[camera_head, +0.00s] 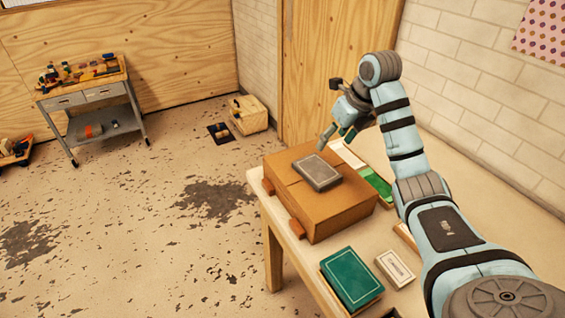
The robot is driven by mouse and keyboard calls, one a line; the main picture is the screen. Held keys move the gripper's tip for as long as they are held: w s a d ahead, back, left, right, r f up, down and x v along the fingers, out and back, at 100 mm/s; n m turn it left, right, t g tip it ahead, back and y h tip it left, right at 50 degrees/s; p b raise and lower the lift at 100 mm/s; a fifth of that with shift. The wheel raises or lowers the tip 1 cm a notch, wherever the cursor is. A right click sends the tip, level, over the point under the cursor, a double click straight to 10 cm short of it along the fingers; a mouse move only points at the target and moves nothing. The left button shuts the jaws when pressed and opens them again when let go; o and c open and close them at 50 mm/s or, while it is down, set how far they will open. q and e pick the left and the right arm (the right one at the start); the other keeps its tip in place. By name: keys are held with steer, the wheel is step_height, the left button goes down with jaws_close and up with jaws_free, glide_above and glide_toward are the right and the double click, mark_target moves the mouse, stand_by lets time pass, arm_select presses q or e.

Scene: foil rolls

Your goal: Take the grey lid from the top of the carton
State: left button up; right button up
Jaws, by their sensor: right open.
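The grey lid (318,172) lies flat on top of the brown carton (333,215), near the middle of its upper face. The carton stands on the table near its left edge. My right gripper (328,138) is above and just behind the lid, at the carton's far right side. It is open, with nothing seen between its fingers, and appears apart from the lid. The arm's own wrist partly hides the gripper. My left gripper is not in view.
A green box (351,279) and a small white box (395,269) lie on the table (470,215) in front of the carton. Green and white flat items (372,183) lie behind it, beside my right arm. A workbench (90,95) stands far left.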

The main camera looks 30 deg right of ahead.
mark_target(317, 169)
steer(key=o, duration=0.7)
steer(key=f+b, duration=0.4)
steer(key=f, duration=0.1)
steer(key=shift+w+a+f+b, duration=0.15)
steer(key=shift+w+b, duration=0.2)
steer(key=shift+b, duration=0.05)
steer(key=x, duration=0.8)
steer(key=shift+w+f+p, duration=0.15)
steer(key=shift+w+p, duration=0.2)
steer(key=c, duration=1.2)
